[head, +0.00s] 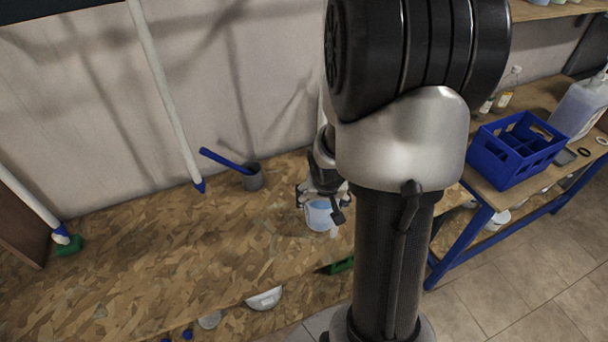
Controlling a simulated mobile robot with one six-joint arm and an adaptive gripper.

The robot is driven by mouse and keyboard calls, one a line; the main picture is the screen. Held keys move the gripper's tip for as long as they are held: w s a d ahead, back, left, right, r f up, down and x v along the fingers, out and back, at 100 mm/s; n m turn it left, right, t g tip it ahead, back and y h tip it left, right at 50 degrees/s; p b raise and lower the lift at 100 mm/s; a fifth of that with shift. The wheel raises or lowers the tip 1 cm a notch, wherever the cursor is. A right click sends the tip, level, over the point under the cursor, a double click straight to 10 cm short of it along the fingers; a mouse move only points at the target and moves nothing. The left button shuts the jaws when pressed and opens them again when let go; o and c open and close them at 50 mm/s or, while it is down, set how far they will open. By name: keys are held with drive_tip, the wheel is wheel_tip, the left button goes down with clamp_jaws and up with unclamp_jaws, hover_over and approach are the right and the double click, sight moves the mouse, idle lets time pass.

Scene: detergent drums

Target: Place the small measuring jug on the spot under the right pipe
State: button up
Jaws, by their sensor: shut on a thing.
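My gripper (322,194) is shut on a small pale jug with bluish contents or tint (319,216), over the right part of the chipboard bench. I cannot tell whether the jug touches the board. White slanting pipes come down over the bench: one at the far left (30,208) and one near the middle (165,95) with a blue tip (200,186). A narrow pale strip beside my arm may be another pipe, mostly hidden. No marked spot is clearly visible; my arm covers part of the bench's right side.
A grey cup (254,180) with a blue handle stands left of my gripper on the chipboard bench (150,260). A green block (68,245) sits under the left pipe. A blue crate (513,150) and bottles stand on the right table. The bench's front middle is clear.

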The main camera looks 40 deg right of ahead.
drive_tip(key=w+d+f, duration=0.2)
drive_tip(key=w, duration=0.1)
drive_tip(key=shift+w+d, duration=0.15)
drive_tip(key=shift+w+d+f, duration=0.85)
drive_tip(key=shift+w+f, duration=0.25)
drive_tip(key=shift+w, duration=0.05)
drive_tip(key=shift+f, duration=0.15)
drive_tip(key=o, duration=1.6)
